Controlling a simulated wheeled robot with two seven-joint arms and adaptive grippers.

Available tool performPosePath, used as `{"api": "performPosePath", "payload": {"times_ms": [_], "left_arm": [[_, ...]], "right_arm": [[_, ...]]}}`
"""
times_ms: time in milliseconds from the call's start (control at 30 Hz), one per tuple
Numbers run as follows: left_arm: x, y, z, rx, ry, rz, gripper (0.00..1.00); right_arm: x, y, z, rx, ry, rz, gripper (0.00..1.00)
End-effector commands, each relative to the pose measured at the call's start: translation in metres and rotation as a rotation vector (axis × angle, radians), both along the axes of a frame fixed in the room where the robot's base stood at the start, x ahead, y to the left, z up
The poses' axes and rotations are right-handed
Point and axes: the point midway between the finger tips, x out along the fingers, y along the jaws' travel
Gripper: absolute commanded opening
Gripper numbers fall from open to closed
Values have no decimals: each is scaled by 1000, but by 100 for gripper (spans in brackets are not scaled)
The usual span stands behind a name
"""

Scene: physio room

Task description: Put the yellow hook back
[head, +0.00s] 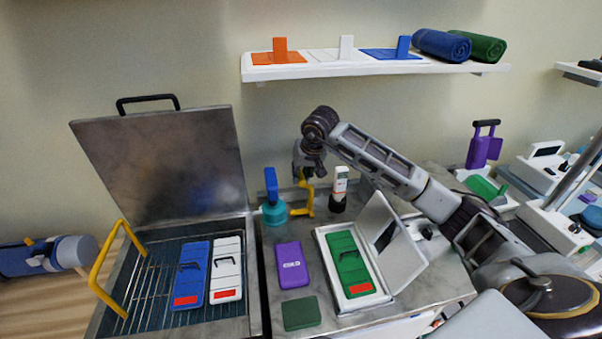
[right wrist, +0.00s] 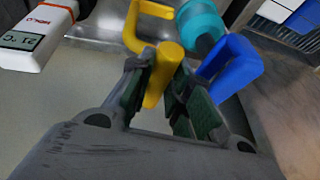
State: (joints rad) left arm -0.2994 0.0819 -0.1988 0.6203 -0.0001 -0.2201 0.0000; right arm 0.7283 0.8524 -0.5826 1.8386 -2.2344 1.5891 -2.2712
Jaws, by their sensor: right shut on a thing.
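The yellow hook (head: 307,200) is a bent rod above the back of the steel counter. My right gripper (head: 308,174) points down and is shut on its upper part. In the right wrist view the hook (right wrist: 160,72) sits between the fingertips of my right gripper (right wrist: 165,92). Its lower end is close to the counter; I cannot tell whether it touches. My left gripper is not in view.
An open steel tank (head: 252,325) with blue and white packs stands left. A white thermometer (head: 340,184) stands close right of the hook. A purple pack (head: 291,264), a dark green pad (head: 301,313) and an open white case (head: 325,250) lie in front. A shelf (head: 375,69) hangs above.

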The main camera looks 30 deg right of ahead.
Motion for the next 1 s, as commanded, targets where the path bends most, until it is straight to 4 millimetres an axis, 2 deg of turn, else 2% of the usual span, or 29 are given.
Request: {"api": "performPosePath", "payload": {"times_ms": [133, 600, 633, 767, 1000], "left_arm": [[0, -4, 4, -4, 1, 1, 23], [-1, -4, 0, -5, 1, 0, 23], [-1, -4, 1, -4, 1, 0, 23], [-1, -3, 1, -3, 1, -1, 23], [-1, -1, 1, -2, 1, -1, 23]], "right_arm": [[2, -1, -2, 2, 0, -1, 0], [3, -1, -6, 1, -2, -1, 0], [2, -1, -6, 1, -1, -1, 24], [2, -1, -6, 1, -1, -1, 40], [2, -1, -6, 1, -1, -1, 41]]}}
